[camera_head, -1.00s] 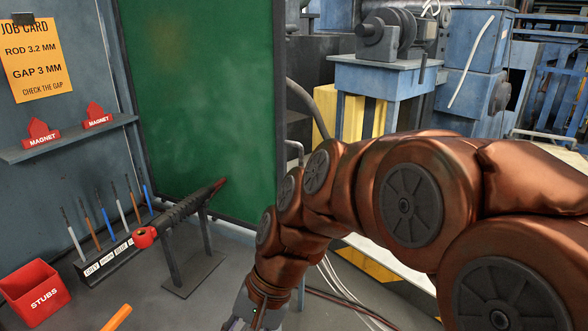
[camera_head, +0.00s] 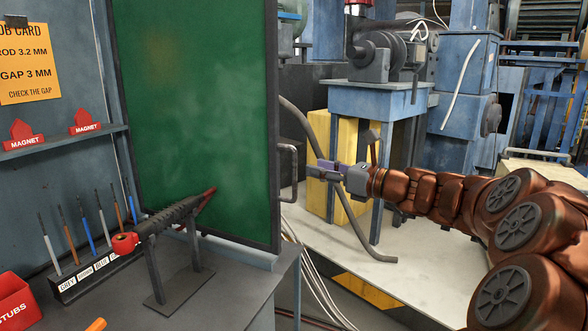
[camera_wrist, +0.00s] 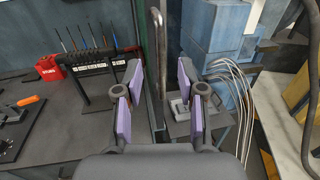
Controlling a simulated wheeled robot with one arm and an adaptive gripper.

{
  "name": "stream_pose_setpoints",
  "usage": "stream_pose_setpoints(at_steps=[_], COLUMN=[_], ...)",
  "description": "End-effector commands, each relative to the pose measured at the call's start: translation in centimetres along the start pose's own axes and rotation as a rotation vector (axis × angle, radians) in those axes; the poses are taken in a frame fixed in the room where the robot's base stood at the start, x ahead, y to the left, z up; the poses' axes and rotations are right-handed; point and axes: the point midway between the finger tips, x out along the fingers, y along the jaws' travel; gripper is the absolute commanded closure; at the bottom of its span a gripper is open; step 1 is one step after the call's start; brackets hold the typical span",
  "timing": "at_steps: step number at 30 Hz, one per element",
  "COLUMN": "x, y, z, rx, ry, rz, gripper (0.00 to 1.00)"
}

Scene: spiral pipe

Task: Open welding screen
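The green welding screen (camera_head: 195,110) stands in a dark frame at the back edge of the bench. A metal bar handle (camera_head: 289,172) is on its right edge. My gripper (camera_head: 318,170) is just right of the handle, pointing left toward it. In the wrist view my gripper (camera_wrist: 159,78) is open, with purple pads apart. The upright handle (camera_wrist: 157,50) appears between and ahead of the fingertips there, and I cannot see contact. The screen shows nearly edge-on in the wrist view, left of the handle.
The bench (camera_head: 230,297) holds a rod rack (camera_head: 95,270), a red stubs box (camera_head: 14,303) and a torch on a stand (camera_head: 178,215). A curved pipe (camera_head: 335,180) and a yellow block (camera_head: 345,150) stand behind my gripper. Cables (camera_head: 322,290) hang beside the bench.

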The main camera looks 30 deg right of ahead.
Motion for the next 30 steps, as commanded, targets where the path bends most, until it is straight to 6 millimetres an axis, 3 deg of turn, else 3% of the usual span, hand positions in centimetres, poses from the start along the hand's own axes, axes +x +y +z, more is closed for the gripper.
stream_pose_setpoints(at_steps=[15,21,30], x=[6.5,7.5,7.6], y=[-0.1,0.0,0.0], z=[-0.1,0.0,0.0], rx=[0.003,0.001,0.001], ry=[0.003,0.001,0.001], rz=[0.0,0.0,0.0], gripper=[0.61,0.61,0.64])
